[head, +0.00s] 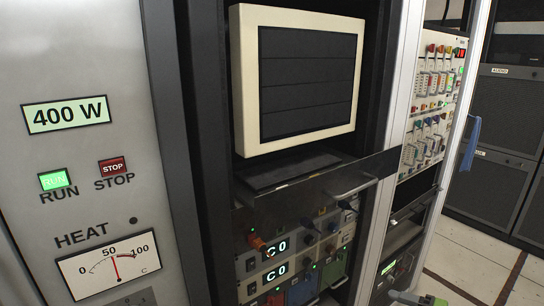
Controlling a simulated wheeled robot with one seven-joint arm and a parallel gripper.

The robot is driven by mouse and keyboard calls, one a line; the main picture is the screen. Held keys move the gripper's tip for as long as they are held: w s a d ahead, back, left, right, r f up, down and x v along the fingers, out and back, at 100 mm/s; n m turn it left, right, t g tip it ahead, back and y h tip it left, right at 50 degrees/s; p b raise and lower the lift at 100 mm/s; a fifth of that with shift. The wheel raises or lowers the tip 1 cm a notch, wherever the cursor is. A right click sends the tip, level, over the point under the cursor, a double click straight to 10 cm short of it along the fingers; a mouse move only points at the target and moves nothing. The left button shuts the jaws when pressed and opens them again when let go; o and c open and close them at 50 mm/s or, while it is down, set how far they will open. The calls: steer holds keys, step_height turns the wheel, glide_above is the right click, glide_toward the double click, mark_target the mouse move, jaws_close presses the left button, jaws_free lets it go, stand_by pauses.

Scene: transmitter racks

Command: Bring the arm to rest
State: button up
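My gripper does not show in the head view, and I cannot tell what it holds. A small pale shape (408,298) shows at the bottom edge, right of the middle. It is cut off by the frame, and I cannot tell whether it is part of my arm.
A grey panel (85,150) with a lit 400 W display (66,114) stands close at left. A cream-framed screen (306,85) sits above a protruding dark shelf (325,180) with handles. A blue item (470,143) hangs at right. Tiled floor (480,255) is clear at lower right.

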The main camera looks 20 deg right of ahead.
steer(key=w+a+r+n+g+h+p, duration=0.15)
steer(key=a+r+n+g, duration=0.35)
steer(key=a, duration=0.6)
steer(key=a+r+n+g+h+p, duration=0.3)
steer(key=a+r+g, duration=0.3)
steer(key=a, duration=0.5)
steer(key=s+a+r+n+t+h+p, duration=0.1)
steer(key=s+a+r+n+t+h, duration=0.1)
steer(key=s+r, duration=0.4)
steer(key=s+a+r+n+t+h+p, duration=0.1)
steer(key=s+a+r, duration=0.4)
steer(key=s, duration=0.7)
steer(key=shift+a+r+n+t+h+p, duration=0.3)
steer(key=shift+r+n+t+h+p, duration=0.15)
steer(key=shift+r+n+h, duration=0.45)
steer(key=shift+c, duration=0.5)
